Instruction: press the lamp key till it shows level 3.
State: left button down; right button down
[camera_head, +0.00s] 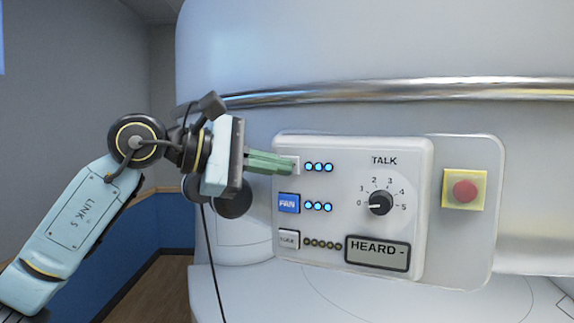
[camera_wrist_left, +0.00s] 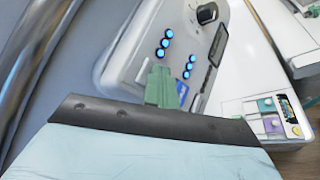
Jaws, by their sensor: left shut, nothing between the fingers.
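The lamp key (camera_head: 296,163) is at the top left of the white control panel (camera_head: 425,160), mostly hidden behind my fingertips. The lamp lights (camera_head: 319,167) beside it show three lit blue dots; they also show in the left wrist view (camera_wrist_left: 165,43). My left gripper (camera_head: 290,164) is shut and empty, its green fingers pointing right with the tips at the lamp key. I cannot tell whether they touch it or press it in. The fingers also show in the left wrist view (camera_wrist_left: 162,86). My right gripper is not in view.
Below is the blue FAN key (camera_head: 288,203) with three lit blue dots (camera_head: 318,207). Lower is a pale key (camera_head: 288,240) with several dim dots. A TALK dial (camera_head: 380,203), a HEARD display (camera_head: 377,252) and a red button (camera_head: 465,191) are to the right. A metal rail (camera_head: 420,90) runs above.

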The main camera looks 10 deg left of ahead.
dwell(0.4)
pick_arm(q)
jog(key=shift+s+a+b, duration=0.2)
jog(key=shift+s+b, duration=0.4)
jog(key=shift+s, duration=0.2)
jog(key=s, duration=0.1)
jog(key=s+b, duration=0.1)
jog(key=s, duration=0.1)
jog(key=s+b, duration=0.1)
jog(key=s, duration=0.1)
jog(key=shift+a, duration=0.4)
